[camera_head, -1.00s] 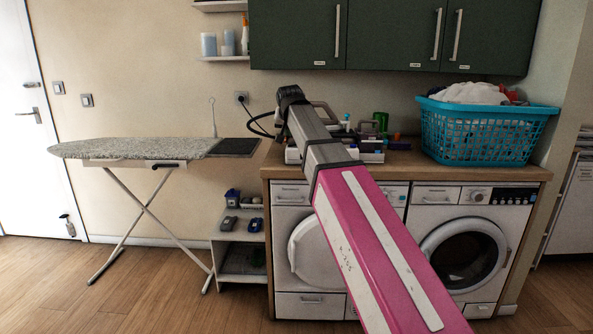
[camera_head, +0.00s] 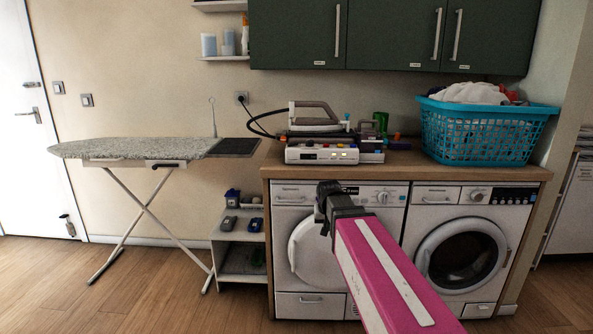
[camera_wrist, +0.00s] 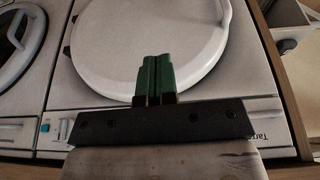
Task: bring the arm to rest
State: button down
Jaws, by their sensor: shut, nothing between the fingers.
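My gripper (camera_wrist: 153,78) shows in the wrist view with its two green fingers pressed together and nothing between them. It faces the round white door (camera_wrist: 150,30) of the left washing machine. In the head view my pink arm reaches up from the lower right, and its dark end is in front of the left washing machine (camera_head: 310,305), below the worktop edge. The fingers are hidden in the head view. I cannot tell how far the fingertips are from the machine.
A steam iron (camera_head: 315,118) on its base stands on the wooden worktop (camera_head: 400,165), with a blue laundry basket (camera_head: 480,140) to the right. A second washing machine (camera_head: 455,210) stands at right. An ironing board (camera_head: 130,149) and a small shelf unit (camera_head: 240,245) stand left. Green cabinets (camera_head: 390,35) hang above.

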jog(key=s+d+f+g, duration=0.1)
jog(key=s+d+f, duration=0.3)
jog(key=s+f, duration=0.4)
jog(key=s+d+f+g, duration=0.2)
jog(key=s+d+f, duration=0.1)
jog(key=s+f, duration=0.5)
jog(key=shift+d+f+g, duration=0.3)
jog(key=shift+d+f, duration=0.05)
jog(key=shift+f, duration=0.1)
